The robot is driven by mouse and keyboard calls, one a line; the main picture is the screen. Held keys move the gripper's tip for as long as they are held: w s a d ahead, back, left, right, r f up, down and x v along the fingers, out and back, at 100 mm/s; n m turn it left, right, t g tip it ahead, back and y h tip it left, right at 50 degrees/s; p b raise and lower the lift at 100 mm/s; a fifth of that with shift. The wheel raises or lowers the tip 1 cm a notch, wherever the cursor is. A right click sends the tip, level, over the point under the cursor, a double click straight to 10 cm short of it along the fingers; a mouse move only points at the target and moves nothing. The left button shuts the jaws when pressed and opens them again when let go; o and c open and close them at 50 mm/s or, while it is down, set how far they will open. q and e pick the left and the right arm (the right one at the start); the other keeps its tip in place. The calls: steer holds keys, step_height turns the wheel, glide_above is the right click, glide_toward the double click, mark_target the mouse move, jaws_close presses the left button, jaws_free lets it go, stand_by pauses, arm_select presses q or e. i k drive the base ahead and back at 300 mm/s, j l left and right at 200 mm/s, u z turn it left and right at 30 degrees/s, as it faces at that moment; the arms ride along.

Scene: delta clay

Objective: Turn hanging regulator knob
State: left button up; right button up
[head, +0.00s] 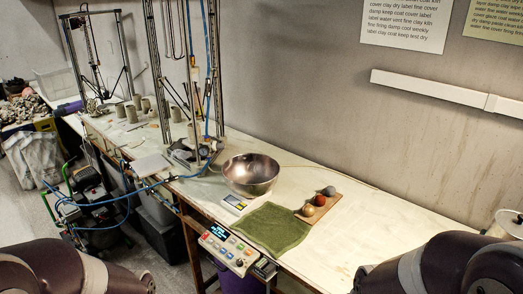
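A small assembly with a grey round part (204,152) is at the foot of the tall metal frame (213,70) on the workbench, left of the steel bowl. Blue hoses run down the frame and past this assembly. It may be the regulator, but its knob is too small to make out. A pale cylinder (194,74) also hangs on the frame among the hoses. Only parts of my arms show, at the lower left and lower right corners. Neither gripper is in view.
The workbench (410,240) holds a steel bowl (251,174), a white scale (237,203), a green cloth (270,228) and a board with three balls. A control box (228,248) is at the front edge. A compressor (88,197) with blue hoses stands on the floor.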

mark_target(218, 145)
steer(key=i+j+z, duration=0.15)
steer(key=z, duration=0.25)
steer(key=i+j+z, duration=0.15)
steer(key=z, duration=0.25)
steer(key=j+z, duration=0.45)
steer(key=i+j+z, duration=0.15)
steer(key=z, duration=0.25)
steer(key=j+z, duration=0.4)
steer(key=k+j, duration=0.1)
steer(key=j, duration=2)
steer(key=k+j, duration=0.15)
steer(key=j, duration=0.9)
